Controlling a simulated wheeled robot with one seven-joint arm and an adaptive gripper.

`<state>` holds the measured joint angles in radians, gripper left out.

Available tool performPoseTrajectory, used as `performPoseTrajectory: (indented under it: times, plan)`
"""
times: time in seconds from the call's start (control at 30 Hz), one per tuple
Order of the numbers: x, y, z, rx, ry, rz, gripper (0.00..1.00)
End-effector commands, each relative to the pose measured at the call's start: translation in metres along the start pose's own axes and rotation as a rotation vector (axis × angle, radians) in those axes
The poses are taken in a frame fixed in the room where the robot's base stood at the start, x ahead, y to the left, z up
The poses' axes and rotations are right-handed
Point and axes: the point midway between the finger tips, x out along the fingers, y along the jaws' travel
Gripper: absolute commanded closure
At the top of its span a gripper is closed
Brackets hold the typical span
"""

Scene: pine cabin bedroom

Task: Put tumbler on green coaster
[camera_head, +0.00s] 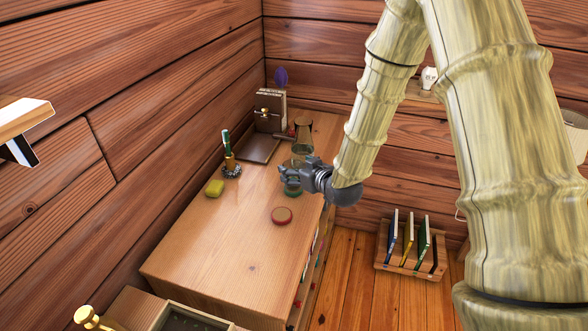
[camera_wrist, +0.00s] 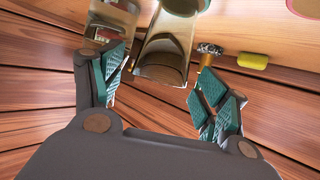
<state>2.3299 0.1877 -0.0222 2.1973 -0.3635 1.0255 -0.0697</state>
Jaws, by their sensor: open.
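A clear, brownish tumbler (camera_head: 300,151) stands on the wooden dresser top, just beyond my gripper in the head view. In the wrist view the tumbler (camera_wrist: 163,50) shows between and beyond the fingers. My gripper (camera_head: 284,179) is open, low over the dresser; its teal-padded fingers (camera_wrist: 162,72) are spread with no visible grip on anything. The green coaster (camera_head: 293,190) lies under my gripper and is partly hidden by it. In the wrist view the green coaster (camera_wrist: 184,6) is at the top edge, beside the tumbler. The tumbler's base is not clearly visible.
A red coaster (camera_head: 281,215) lies nearer on the dresser (camera_head: 225,245). A yellow sponge (camera_head: 214,188) and a pen holder (camera_head: 231,163) stand at the left by the wall. Another glass vessel (camera_head: 303,127) stands behind the tumbler. The dresser's near part is clear.

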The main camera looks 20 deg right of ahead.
Motion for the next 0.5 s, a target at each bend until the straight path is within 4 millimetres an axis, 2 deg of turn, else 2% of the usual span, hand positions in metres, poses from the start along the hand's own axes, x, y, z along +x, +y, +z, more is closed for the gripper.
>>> performPoseTrajectory:
  times: [0.3, 0.5]
  plan:
    - [-0.057, 0.0, 0.001, 0.002, 0.001, 0.0, 0.26]
    - [-0.082, 0.0, 0.0, 0.0, 0.001, -0.001, 0.26]
